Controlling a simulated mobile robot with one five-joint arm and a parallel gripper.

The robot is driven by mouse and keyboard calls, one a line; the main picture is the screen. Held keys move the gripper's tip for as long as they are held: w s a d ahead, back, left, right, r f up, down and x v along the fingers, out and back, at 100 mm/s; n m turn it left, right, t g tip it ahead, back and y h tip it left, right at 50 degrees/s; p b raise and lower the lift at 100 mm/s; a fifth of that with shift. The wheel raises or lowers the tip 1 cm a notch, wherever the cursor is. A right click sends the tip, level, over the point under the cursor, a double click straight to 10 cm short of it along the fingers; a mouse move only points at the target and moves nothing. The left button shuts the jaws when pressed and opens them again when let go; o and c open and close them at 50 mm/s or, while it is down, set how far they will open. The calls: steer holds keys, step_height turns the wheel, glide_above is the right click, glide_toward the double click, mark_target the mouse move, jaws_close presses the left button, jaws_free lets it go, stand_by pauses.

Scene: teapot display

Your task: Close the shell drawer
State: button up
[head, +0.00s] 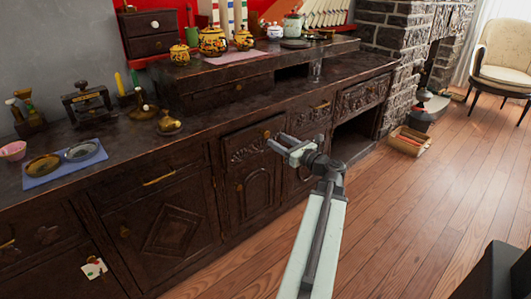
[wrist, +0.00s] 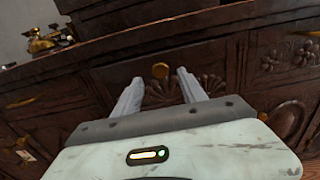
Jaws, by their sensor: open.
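The shell drawer (head: 243,146) is a dark wooden front with fan-like carving in the upper row of the long cabinet. In the wrist view its carved front (wrist: 214,80) lies straight ahead, with a round brass knob (wrist: 160,71) at its upper middle. I cannot tell surely how far it stands out. My gripper (head: 275,141) is open and empty in front of the drawer. In the wrist view its two fingers (wrist: 159,77) point at the front, one on each side of the knob. Whether they touch the wood is unclear.
The cabinet top (head: 215,120) holds teapots, a blue mat (head: 40,182) with plates, and brass pieces. Other carved drawers (head: 363,97) lie to the right above a dark open recess (head: 355,140). A box (head: 407,140) sits by the fireplace. The wooden floor (head: 420,220) is clear.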

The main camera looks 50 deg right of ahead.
mark_target(268, 134)
steer(key=x, duration=0.8)
jaws_close()
steer(key=shift+s, duration=0.1)
steer(key=shift+d, duration=0.1)
stand_by(1.2)
